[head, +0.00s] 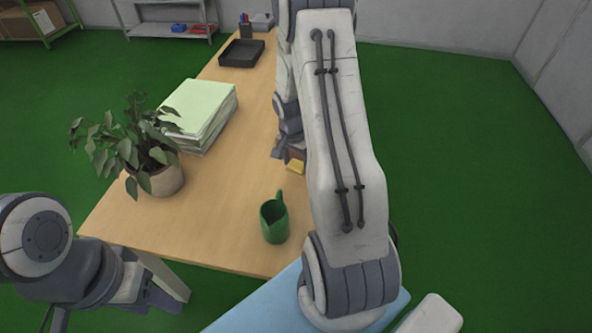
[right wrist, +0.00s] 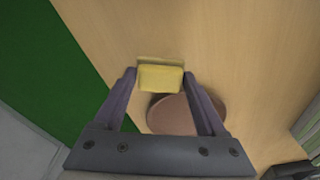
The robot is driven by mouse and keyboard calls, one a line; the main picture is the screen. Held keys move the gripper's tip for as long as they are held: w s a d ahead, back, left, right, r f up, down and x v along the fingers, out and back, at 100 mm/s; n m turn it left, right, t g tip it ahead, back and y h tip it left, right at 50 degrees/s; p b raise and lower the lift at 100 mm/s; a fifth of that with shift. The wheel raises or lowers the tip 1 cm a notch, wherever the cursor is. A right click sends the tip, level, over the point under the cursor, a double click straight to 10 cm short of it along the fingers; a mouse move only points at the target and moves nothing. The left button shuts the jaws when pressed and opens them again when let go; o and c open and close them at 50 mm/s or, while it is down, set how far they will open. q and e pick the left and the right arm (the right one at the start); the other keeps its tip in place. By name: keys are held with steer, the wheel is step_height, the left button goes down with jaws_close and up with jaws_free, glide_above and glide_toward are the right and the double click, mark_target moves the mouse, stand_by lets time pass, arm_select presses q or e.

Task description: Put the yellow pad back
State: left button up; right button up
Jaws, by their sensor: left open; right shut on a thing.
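The yellow pad (right wrist: 160,79) is between the two fingertips of my right gripper (right wrist: 159,75) in the right wrist view. The gripper is shut on it, low over the wooden table. A small part of the pad (head: 295,167) shows in the head view beside my right arm, which hides most of that gripper. A brown round thing (right wrist: 188,113) lies under or just behind the pad; I cannot tell if they touch. My left gripper (head: 168,297) is open and empty at the lower left, off the table's front edge.
On the table (head: 225,205) stand a green mug (head: 273,222), a potted plant (head: 160,178), a paper stack (head: 200,113), a black tray (head: 242,53) and a pen holder (head: 245,28). The table middle is clear.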

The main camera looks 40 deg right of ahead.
mark_target(296, 172)
steer(key=shift+w+f, duration=0.15)
steer(key=shift+f, duration=2)
steer(key=shift+f, duration=0.2)
steer(key=o, duration=1.4)
steer(key=shift+r, duration=0.15)
